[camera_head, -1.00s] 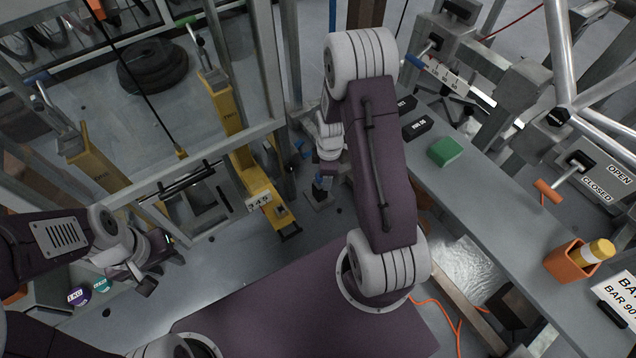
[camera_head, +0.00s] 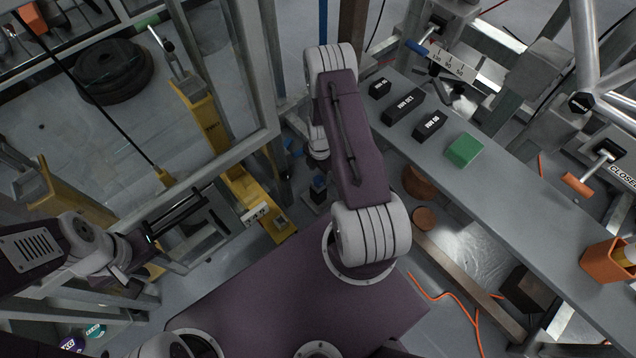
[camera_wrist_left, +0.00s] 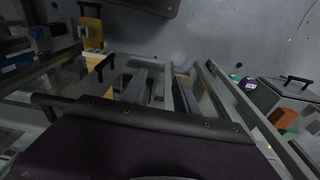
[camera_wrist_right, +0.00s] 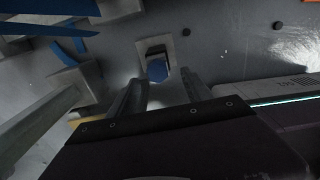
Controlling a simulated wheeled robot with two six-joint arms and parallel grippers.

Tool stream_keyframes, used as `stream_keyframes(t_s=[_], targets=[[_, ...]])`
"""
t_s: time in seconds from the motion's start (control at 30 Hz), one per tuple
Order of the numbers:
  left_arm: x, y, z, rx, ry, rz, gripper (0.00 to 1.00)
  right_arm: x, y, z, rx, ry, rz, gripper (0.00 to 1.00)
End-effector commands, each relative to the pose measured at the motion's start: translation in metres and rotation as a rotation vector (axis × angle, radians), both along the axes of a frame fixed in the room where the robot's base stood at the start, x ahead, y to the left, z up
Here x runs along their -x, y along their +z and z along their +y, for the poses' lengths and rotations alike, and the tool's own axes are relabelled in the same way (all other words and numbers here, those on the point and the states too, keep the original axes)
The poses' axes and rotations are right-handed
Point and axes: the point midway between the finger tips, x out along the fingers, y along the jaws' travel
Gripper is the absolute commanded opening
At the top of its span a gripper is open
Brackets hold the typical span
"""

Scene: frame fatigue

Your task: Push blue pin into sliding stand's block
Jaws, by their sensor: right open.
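A blue pin-like piece (camera_wrist_right: 157,70) shows in the right wrist view, in a pale block (camera_wrist_right: 150,48) beyond my right gripper. How deep it sits I cannot tell. My right gripper (camera_wrist_right: 163,98) has its fingers apart, with the blue piece in line with the gap and nothing between them. My left gripper (camera_wrist_left: 160,92) appears open and empty. In the head view, my left wrist is near a black bar by the yellow stand (camera_head: 258,205).
Metal frame beams and yellow posts (camera_head: 207,125) crowd the left. A grey bench (camera_head: 480,185) on the right carries black blocks, a green block (camera_head: 464,149) and an orange cup (camera_head: 606,262). More blue parts (camera_wrist_right: 68,45) are at upper left in the right wrist view.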

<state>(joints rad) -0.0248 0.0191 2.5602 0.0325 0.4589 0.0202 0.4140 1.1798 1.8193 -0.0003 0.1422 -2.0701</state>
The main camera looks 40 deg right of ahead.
Motion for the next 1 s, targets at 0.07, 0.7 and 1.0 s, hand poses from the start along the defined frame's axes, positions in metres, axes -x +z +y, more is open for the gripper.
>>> stream_keyframes(t_s=[0.07, 0.7, 1.0], targets=[[0.0, -0.01, 0.0, 0.0, 0.0, -0.001, 0.36, -0.001, -0.011, 0.001, 0.0, 0.001, 0.0, 0.58], [0.0, -0.041, 0.0, 0.0, 0.0, -0.001, 0.36, -0.005, -0.049, 0.003, 0.0, 0.0, 0.0, 0.08], [0.0, -0.037, 0.0, 0.0, 0.0, 0.0, 0.36, -0.005, -0.045, 0.003, 0.0, 0.0, 0.0, 0.0]])
